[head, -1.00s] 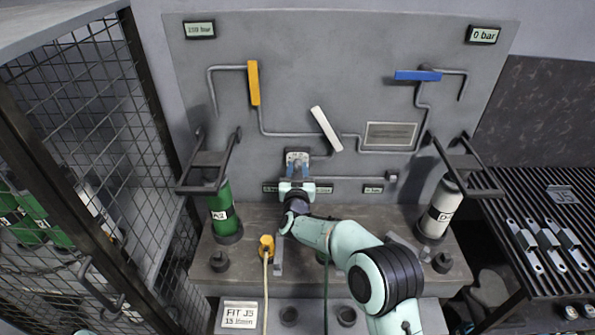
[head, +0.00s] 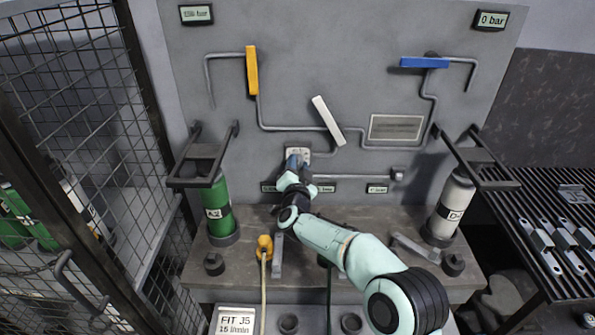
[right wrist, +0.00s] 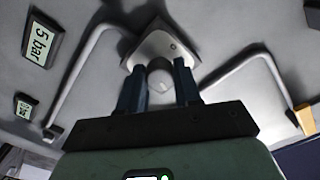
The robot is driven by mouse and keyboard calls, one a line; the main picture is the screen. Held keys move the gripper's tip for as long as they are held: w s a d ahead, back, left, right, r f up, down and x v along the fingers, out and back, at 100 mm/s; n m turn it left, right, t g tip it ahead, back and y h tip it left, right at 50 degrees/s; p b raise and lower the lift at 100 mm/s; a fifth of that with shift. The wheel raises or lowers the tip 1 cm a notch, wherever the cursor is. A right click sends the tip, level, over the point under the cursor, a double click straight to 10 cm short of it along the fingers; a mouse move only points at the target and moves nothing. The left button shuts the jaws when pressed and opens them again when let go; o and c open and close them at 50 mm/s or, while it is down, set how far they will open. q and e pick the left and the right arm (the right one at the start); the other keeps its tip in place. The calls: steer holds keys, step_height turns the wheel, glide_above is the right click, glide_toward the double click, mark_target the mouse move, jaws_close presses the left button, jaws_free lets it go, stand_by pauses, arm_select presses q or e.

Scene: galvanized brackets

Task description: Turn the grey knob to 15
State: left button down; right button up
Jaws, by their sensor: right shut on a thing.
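The grey knob (right wrist: 160,77) sits on a light square plate (right wrist: 160,47) on the panel, with its round end showing between my fingers in the right wrist view. In the head view my right gripper (head: 296,162) reaches the plate at the lower middle of the panel and covers most of the knob. The right gripper's dark blue fingers (right wrist: 160,88) are shut on the knob, one on each side. The gripper is tilted in the head view. A card (head: 236,320) at the front reads "FIT J5" and "15 l/min". The knob's setting is not readable. My left gripper is out of view.
The panel carries yellow (head: 252,70), white (head: 328,120) and blue (head: 424,62) handles and pipes. A green cylinder (head: 216,205) and a grey-white cylinder (head: 453,205) flank my right arm. A wire cage (head: 75,130) stands left; a slatted rack (head: 540,200) holds brackets right.

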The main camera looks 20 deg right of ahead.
steer(key=shift+m, duration=0.3)
steer(key=o, duration=1)
steer(key=shift+o, duration=0.2)
steer(key=shift+s, duration=0.15)
steer(key=b+v, duration=0.2)
steer(key=v, duration=1.1)
